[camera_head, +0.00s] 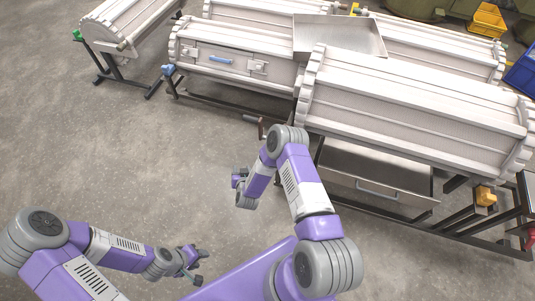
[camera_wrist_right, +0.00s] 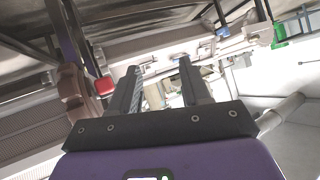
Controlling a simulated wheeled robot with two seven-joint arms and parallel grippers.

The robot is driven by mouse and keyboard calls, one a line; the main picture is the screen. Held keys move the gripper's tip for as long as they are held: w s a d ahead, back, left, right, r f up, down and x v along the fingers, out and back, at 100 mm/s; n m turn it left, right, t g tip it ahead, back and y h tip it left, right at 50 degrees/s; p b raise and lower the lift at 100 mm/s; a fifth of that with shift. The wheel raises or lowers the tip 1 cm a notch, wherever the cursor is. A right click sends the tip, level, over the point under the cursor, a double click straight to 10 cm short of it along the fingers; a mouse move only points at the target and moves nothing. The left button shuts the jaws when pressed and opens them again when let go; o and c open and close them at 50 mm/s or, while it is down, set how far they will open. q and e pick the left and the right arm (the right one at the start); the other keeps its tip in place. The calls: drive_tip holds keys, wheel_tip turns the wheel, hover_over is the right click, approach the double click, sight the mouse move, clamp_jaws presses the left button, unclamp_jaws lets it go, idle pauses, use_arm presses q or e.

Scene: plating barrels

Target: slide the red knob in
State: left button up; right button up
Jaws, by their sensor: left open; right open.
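A small red knob (camera_wrist_right: 104,85) shows in the right wrist view, just left of my right gripper's fingers and beside a brown grip (camera_wrist_right: 72,82). In the head view a dark reddish part (camera_head: 252,119) shows by the frame under the barrels, just beyond my right arm. Another red part (camera_head: 528,238) shows at the far right edge; I cannot tell which of these matches the wrist view's knob. My right gripper (camera_head: 238,178) is open and empty, apart from the knob; its fingers also show in the wrist view (camera_wrist_right: 158,75). My left gripper (camera_head: 192,262) is open, low over bare floor.
Large white barrels (camera_head: 415,105) on dark frames fill the back and right. A drawer (camera_head: 372,180) hangs below the nearest one. The floor at left is clear.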

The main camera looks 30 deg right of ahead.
drive_tip(key=w+d+m+h+b, duration=0.1)
drive_tip(key=d+h, duration=0.2)
drive_tip(key=d, duration=0.2)
drive_tip(key=w+d+f+m+h+b, duration=0.1)
drive_tip(key=w+d+h+b, duration=0.1)
drive_tip(key=d+h, duration=0.1)
drive_tip(key=w+d+m+h+b, duration=0.1)
drive_tip(key=d+m+h+b, duration=0.1)
drive_tip(key=d+h, duration=0.2)
drive_tip(key=shift+w+d+f+t, duration=0.15)
drive_tip(key=shift+d, duration=0.55)
drive_tip(key=shift+w+d+f+t, duration=0.1)
drive_tip(key=shift+d+t, duration=0.05)
drive_tip(key=shift+d, duration=0.5)
use_arm(q)
wheel_tip(320, 180, down, 6)
drive_tip(key=shift+r, duration=0.1)
